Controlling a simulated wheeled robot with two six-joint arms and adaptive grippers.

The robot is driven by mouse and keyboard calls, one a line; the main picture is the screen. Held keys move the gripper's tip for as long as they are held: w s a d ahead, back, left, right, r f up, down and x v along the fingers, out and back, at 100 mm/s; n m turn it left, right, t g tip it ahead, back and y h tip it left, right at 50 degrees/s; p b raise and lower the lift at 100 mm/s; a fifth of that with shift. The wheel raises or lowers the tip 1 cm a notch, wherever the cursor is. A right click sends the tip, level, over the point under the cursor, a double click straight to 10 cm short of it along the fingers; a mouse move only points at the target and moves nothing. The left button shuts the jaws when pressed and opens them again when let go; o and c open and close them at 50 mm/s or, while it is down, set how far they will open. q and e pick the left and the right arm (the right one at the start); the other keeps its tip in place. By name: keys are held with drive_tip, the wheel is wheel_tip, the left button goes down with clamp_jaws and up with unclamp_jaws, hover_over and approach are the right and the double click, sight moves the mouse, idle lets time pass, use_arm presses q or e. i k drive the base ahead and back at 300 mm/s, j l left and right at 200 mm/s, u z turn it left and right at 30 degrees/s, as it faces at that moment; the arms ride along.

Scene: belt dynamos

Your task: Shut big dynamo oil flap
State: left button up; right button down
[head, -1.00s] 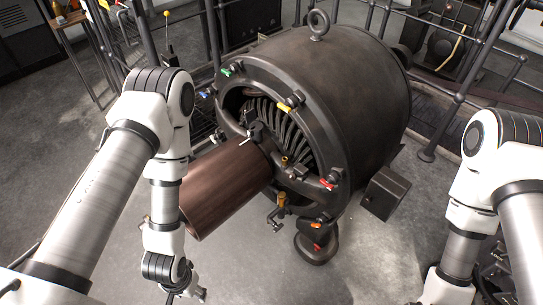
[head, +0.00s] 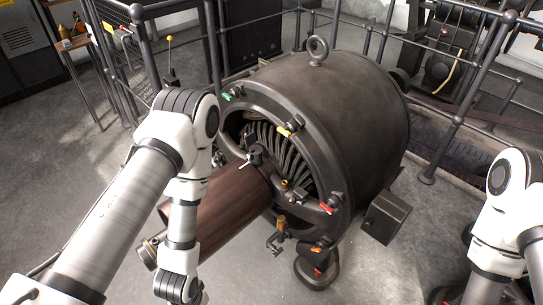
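The big dynamo (head: 345,100) stands in the middle of the head view, a large dark drum with an eye ring on top. Its open front shows curved windings (head: 268,140) and a brown cylinder (head: 228,205) reaching toward the lower left. A dark fitting (head: 150,250) shows at the cylinder's near end, partly behind my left arm. I cannot make out the oil flap or whether it is open. My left forearm crosses in front of the cylinder, and its gripper is below the picture's edge. My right arm is at the right edge, its gripper also out of view.
Coloured handles, such as a red one (head: 327,208) and a yellow one (head: 284,131), ring the dynamo's front. A dark box (head: 386,217) juts from its right side. Metal railings (head: 452,120) run behind.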

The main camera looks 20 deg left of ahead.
sight(250, 139)
drive_tip(key=i+j+z, duration=0.1)
drive_tip(key=j+z, duration=0.15)
drive_tip(key=z, duration=0.2)
drive_tip(key=j+z, duration=0.25)
drive_tip(key=z, duration=0.2)
drive_tip(key=j+z, duration=0.5)
drive_tip(key=j, duration=0.35)
drive_tip(key=k+j, duration=0.1)
drive_tip(key=j, duration=0.3)
drive_tip(key=j+z, duration=0.15)
drive_tip(key=j, duration=0.3)
drive_tip(key=k+j+z, duration=0.1)
drive_tip(key=j, duration=0.3)
drive_tip(key=k+j, duration=0.1)
drive_tip(key=j, duration=0.3)
drive_tip(key=j+z, duration=0.15)
drive_tip(key=j, duration=0.3)
drive_tip(key=k+j+z, duration=0.1)
drive_tip(key=j, duration=0.3)
drive_tip(key=k+j, duration=0.2)
drive_tip(key=j, duration=0.2)
drive_tip(key=k+j, duration=0.75)
drive_tip(key=k+j+z, duration=0.05)
drive_tip(key=k, duration=0.05)
